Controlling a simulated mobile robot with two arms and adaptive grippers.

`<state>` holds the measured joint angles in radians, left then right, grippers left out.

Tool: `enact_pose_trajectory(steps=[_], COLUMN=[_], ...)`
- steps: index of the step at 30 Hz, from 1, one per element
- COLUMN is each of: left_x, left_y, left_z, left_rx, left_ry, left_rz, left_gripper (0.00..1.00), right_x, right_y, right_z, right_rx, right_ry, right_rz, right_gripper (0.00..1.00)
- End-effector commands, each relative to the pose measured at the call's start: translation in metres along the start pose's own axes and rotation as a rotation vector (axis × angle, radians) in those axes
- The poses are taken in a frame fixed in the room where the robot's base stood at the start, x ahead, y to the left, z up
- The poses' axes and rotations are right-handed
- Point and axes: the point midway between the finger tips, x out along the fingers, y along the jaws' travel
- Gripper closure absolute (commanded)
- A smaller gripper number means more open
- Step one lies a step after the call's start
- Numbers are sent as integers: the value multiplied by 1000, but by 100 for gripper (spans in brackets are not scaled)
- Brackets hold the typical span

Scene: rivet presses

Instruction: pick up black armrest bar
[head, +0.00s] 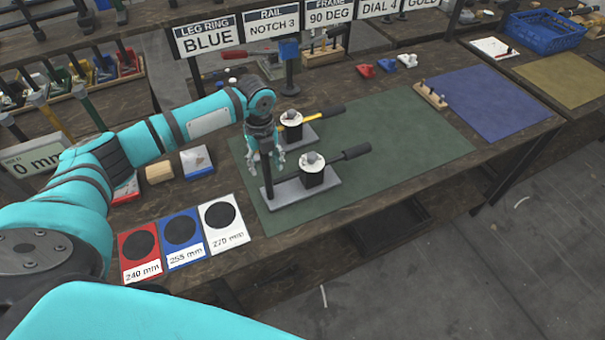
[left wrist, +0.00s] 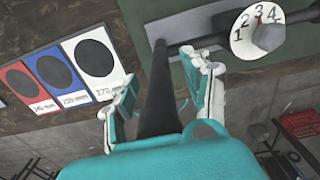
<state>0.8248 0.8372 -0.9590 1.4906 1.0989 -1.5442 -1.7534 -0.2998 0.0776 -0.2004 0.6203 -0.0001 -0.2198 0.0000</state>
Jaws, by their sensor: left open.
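A slim black bar (head: 267,178) stands upright at the left end of the grey base plate (head: 290,193) of the near press; I take it for the armrest bar. In the left wrist view the bar (left wrist: 159,95) runs between the two fingers. My left gripper (head: 266,155) is open around the bar's upper part, pointing down, with a finger on each side. The left wrist view shows gaps beside the bar between the open fingers (left wrist: 160,72). The bar's top is partly hidden by the gripper in the head view. My right gripper is out of view.
The near press has a white dial (head: 311,160) and a black handle (head: 356,152) right of the bar. A second press (head: 291,120) stands behind. Red (head: 140,247), blue (head: 183,236) and white (head: 224,220) cards lie front left. The green mat (head: 420,150) is clear at right.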

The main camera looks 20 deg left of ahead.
Motion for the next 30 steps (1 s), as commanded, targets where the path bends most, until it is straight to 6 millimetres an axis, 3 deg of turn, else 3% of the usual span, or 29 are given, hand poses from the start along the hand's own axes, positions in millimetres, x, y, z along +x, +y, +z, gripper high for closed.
enact_pose_trajectory(steps=[7,18,30], left_x=[1,1,-1], left_y=[0,0,-1], left_z=[0,0,1], left_rx=[0,0,0], left_ry=[0,0,-2], left_rz=[-1,-1,-4], left_gripper=[53,100,100], right_x=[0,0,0], right_y=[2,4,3], right_z=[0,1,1], right_rx=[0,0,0], right_ry=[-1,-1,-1], right_rz=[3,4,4], right_gripper=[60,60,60])
